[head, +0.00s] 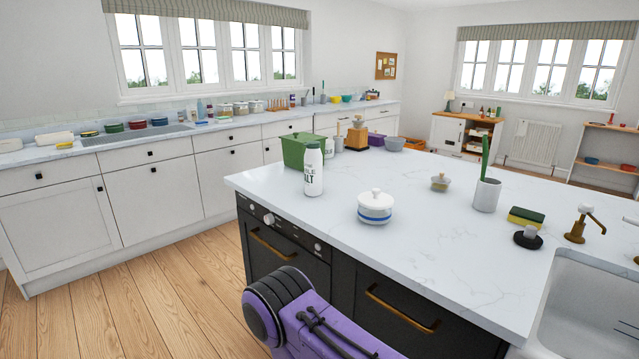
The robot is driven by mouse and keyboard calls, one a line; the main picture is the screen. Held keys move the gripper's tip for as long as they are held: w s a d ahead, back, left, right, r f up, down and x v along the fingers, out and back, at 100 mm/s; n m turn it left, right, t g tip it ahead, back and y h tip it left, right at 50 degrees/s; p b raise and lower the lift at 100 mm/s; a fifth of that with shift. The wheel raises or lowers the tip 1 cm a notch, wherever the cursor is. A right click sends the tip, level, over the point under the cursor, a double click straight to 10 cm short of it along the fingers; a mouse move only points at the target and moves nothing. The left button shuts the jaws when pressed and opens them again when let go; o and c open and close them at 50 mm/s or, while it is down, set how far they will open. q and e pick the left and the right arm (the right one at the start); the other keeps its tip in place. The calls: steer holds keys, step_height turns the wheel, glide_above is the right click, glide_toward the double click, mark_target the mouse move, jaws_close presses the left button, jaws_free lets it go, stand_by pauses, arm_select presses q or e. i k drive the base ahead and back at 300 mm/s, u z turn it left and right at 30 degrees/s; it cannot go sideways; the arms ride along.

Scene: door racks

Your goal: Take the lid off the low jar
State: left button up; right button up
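A low white jar (375,214) with blue bands stands upright on the marble island top, near its front edge. Its white lid (375,199) with a round knob sits on it. A smaller low pot (440,183) with a beige top stands farther back to the right. Neither of my grippers is in view. A purple and black link, which looks like part of my own arm, shows at the bottom centre, below the island top and apart from the jar.
A white salt bottle (313,172) and a green box (300,150) stand left of the jar. A grey pot with a green utensil (487,194), a sponge (525,217) and a sink (590,300) are to the right. The marble top (420,250) right of the jar is clear.

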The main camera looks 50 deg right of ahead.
mark_target(375, 200)
steer(key=i, duration=2.1)
steer(key=z, duration=3.6)
